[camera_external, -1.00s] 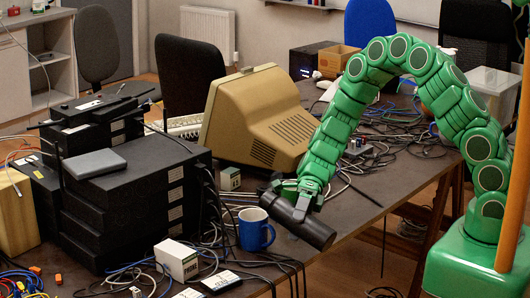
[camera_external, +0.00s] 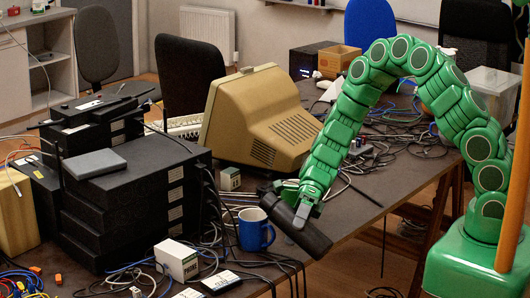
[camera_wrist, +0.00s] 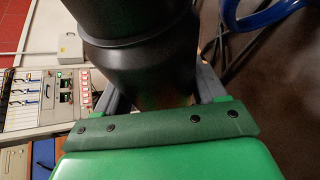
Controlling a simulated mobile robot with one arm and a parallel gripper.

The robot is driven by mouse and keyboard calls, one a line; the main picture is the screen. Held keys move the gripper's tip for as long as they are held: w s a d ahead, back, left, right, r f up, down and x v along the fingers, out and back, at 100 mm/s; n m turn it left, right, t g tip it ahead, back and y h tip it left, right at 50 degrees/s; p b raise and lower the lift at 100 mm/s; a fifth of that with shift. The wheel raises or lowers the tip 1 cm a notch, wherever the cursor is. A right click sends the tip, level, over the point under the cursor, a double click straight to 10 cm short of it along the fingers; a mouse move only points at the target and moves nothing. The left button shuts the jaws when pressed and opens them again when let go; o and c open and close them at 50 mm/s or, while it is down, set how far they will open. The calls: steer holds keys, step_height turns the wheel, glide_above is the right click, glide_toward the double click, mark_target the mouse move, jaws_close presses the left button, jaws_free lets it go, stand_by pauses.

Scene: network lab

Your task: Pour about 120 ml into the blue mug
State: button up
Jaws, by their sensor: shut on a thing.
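The blue mug (camera_external: 256,232) stands upright on the dark table, near its front edge. Its handle points right. A blue curved edge, probably the mug (camera_wrist: 268,14), shows at the top right of the wrist view. My gripper (camera_external: 302,212) is shut on a black bottle (camera_external: 310,238) to the right of the mug. The bottle is tilted, with its narrower end up and to the left near the mug's rim and its wide end low at the right. In the wrist view the bottle (camera_wrist: 140,45) sits between my fingers. No liquid is visible, and the mug's inside is hidden.
A white box (camera_external: 177,260) and loose cables lie left of the mug. A stack of black equipment (camera_external: 130,205) stands further left. A beige monitor (camera_external: 255,118) is behind. A small white-green box (camera_external: 230,179) stands behind the mug.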

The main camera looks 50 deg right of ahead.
mark_target(289, 209)
steer(key=shift+w+r+n+t, duration=0.25)
steer(key=shift+r+n+t, duration=0.15)
steer(key=shift+r, duration=0.1)
steer(key=shift+w+a+r+n+t, duration=0.15)
steer(key=shift+w+r+n+t, duration=0.6)
steer(key=shift+n+t, duration=0.3)
steer(key=shift+s+r+n+t, duration=0.1)
steer(key=shift+r+n+t, duration=0.15)
steer(key=shift+n+t, duration=0.45)
steer(key=shift+n+t+b, duration=0.3)
steer(key=shift+n+t, duration=0.45)
steer(key=shift+n, duration=0.2)
steer(key=shift+w+r, duration=0.2)
steer(key=shift+r, duration=0.05)
steer(key=shift+n+t+y, duration=0.3)
steer(key=shift+n+t, duration=0.2)
steer(key=shift+n, duration=0.2)
steer(key=shift+w+r, duration=0.1)
steer(key=shift+r, duration=2.5)
